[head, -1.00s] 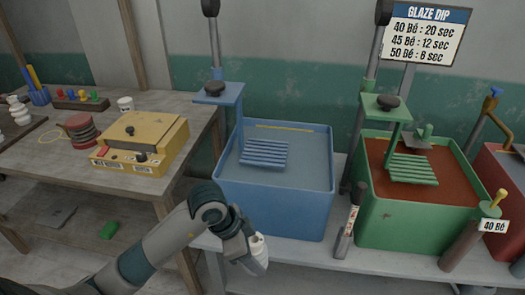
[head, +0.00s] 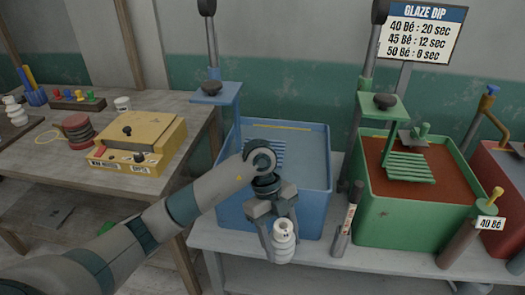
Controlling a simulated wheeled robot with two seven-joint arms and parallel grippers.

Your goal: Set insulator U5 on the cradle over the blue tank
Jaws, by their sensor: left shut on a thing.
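A white ribbed insulator (head: 284,244) is held upright between the fingers of my left gripper (head: 277,238), in front of the blue tank. I cannot read a label on it. The blue tank (head: 316,210) stands on a bench with greyish-blue liquid inside. Its slatted blue cradle (head: 277,150) hangs over the tank from a blue bracket on a post and is partly hidden by my left arm. The gripper is at the tank's near side, and the cradle lies behind it. My right gripper is not in view.
A green tank (head: 440,225) with brown liquid and a green cradle (head: 408,166) stands to the right, a red tank (head: 500,180) beyond it. A hydrometer-like tube (head: 346,228) stands between the tanks. A yellow box (head: 140,140) sits on the left table.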

